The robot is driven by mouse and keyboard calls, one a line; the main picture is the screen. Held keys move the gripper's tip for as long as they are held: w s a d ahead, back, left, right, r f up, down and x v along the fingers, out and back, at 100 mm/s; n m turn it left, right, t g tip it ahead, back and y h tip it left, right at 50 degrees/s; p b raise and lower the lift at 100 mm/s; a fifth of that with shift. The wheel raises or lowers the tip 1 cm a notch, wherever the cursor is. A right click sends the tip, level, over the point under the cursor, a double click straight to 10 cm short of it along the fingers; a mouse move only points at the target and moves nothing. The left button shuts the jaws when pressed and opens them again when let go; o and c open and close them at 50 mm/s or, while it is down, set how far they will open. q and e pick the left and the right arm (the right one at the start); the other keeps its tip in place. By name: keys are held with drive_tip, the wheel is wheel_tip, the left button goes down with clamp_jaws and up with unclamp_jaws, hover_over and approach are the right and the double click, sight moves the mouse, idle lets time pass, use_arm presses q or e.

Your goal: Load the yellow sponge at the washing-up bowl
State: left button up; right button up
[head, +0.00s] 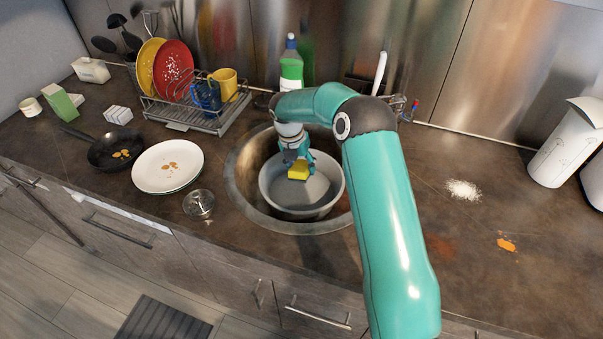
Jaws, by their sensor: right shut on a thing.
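The yellow sponge (299,172) is in my right gripper (298,165), which points down and is shut on it. Gripper and sponge are over the inside of the grey washing-up bowl (333,190). The bowl sits in the round metal sink (245,178). I cannot tell whether the sponge touches the contents of the bowl. My right arm covers the right part of the sink. My left gripper is not in view.
A white plate (167,157) with brown bits, a dark frying pan (112,155) and a glass (198,202) are left of the sink. A dish rack (180,122) with plates and mugs and a green bottle (291,70) stand behind. White powder (462,189) and an orange spill (506,244) lie right.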

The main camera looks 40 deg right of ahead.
sight(303, 165)
drive_tip(key=shift+r+p, duration=1.45)
drive_tip(key=shift+r, duration=0.65)
idle(0.5)
wheel_tip(303, 165, up, 4)
drive_tip(key=p, duration=0.3)
idle(0.4)
idle(0.4)
